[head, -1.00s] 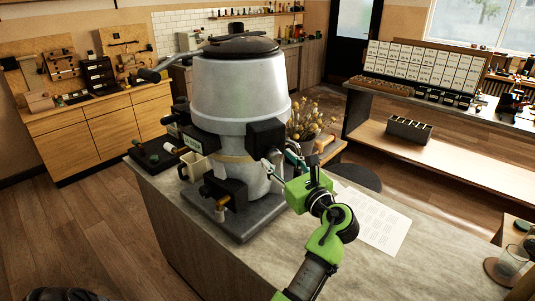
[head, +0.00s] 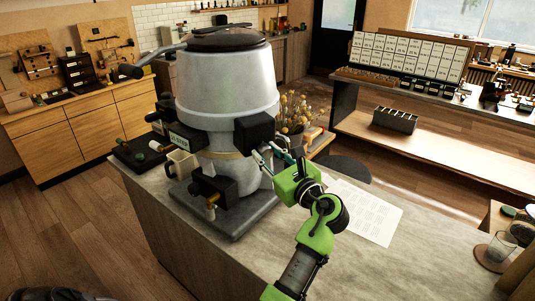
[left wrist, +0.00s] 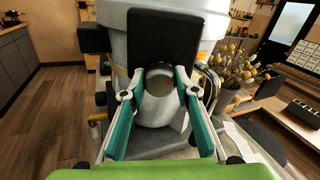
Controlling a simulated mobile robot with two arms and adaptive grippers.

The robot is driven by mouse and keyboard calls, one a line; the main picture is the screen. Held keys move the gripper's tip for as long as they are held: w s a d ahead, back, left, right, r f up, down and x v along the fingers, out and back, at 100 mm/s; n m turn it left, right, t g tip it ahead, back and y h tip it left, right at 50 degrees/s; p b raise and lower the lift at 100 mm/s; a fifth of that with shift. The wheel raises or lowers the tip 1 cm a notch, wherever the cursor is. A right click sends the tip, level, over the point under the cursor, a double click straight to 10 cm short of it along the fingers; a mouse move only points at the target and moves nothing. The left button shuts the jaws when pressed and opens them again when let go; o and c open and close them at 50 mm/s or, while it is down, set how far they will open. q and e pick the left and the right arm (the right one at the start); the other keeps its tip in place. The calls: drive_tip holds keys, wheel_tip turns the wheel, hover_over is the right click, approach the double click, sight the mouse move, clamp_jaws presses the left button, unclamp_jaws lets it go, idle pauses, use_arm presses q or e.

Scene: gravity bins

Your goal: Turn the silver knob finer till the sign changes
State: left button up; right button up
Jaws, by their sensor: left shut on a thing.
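A large grey grinder-like machine (head: 228,88) stands on the counter. A black box (head: 254,132) sticks out from its right side and also shows in the left wrist view (left wrist: 163,38). My left gripper (head: 267,153) is at this box. In the left wrist view its two fingertips (left wrist: 160,70) close in at the box's lower edge. My right gripper is out of view.
A printed sheet (head: 365,213) lies right of my left arm. A flower pot (head: 296,118) is behind. The front counter (head: 300,225) is mostly clear.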

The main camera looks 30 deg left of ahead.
sight(267, 147)
use_arm(q)
drive_tip(key=shift+n, duration=0.5)
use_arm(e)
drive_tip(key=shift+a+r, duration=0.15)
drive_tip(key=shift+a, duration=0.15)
use_arm(q)
drive_tip(key=o, duration=1)
drive_tip(key=shift+a, duration=0.1)
drive_tip(key=shift+o, duration=0.5)
drive_tip(key=shift+w+a, duration=0.1)
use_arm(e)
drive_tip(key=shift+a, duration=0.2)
use_arm(q)
drive_tip(key=shift+r, duration=0.15)
wheel_tip(267, 147, up, 10)
drive_tip(key=shift+f, duration=0.2)
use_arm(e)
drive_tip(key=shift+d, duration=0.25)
